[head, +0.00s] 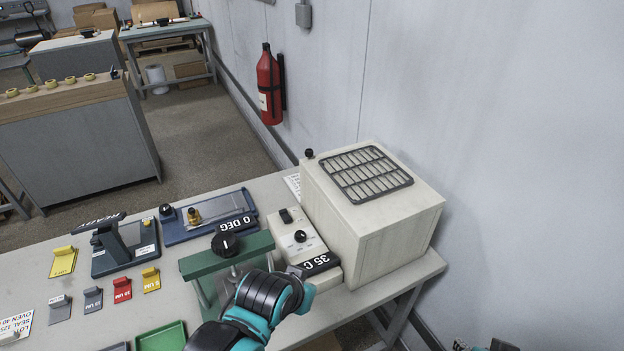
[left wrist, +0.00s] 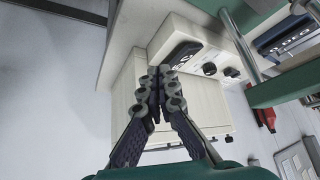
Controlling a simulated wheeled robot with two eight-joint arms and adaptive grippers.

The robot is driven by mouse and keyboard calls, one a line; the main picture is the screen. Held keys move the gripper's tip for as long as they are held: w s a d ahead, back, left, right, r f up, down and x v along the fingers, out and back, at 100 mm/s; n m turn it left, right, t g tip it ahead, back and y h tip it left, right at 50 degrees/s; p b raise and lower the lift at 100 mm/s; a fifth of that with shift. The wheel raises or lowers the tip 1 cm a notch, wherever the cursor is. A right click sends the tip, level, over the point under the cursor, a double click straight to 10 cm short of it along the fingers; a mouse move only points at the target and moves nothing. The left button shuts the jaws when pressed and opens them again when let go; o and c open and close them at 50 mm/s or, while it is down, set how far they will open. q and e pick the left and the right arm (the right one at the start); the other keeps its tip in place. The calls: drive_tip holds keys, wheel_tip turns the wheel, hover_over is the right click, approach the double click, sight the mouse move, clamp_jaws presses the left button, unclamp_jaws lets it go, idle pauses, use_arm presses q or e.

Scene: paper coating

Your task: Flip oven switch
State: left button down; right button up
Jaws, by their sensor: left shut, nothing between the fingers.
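The oven (head: 390,235) is a cream box with a dark grille on top, against the wall at the table's right end. Its control box (head: 318,248) sits at its left side, with a black switch (head: 286,215), a black knob (head: 300,236) and a "35 C" label (head: 320,263). My left gripper (head: 298,272) is shut and empty, close to the label end of the control box. In the left wrist view its fingers (left wrist: 157,85) are together below the label (left wrist: 180,53); contact cannot be told. Only a sliver of my right arm shows at the bottom edge.
A green press (head: 228,255) with a black knob stands just left of the control box, close to my left arm. A blue "0 DEG" device (head: 205,216) lies behind it. The wall is close on the right.

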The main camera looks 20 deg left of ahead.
use_arm(q)
drive_tip(key=w+a+r+m+g+p, duration=0.2)
drive_tip(key=w+a+r, duration=0.25)
drive_tip(key=w, duration=0.35)
drive_tip(key=w+a+r+m+g+p, duration=0.2)
drive_tip(key=w+a+r, duration=0.1)
drive_tip(key=w+r, duration=0.3)
drive_tip(key=m+g+p, duration=0.3)
drive_tip(key=m, duration=0.1)
hover_over(287, 216)
wheel_tip(287, 216, down, 5)
drive_tip(key=shift+a+r, duration=0.1)
drive_tip(key=shift+r, duration=0.05)
wheel_tip(287, 216, down, 14)
drive_tip(key=b, duration=0.3)
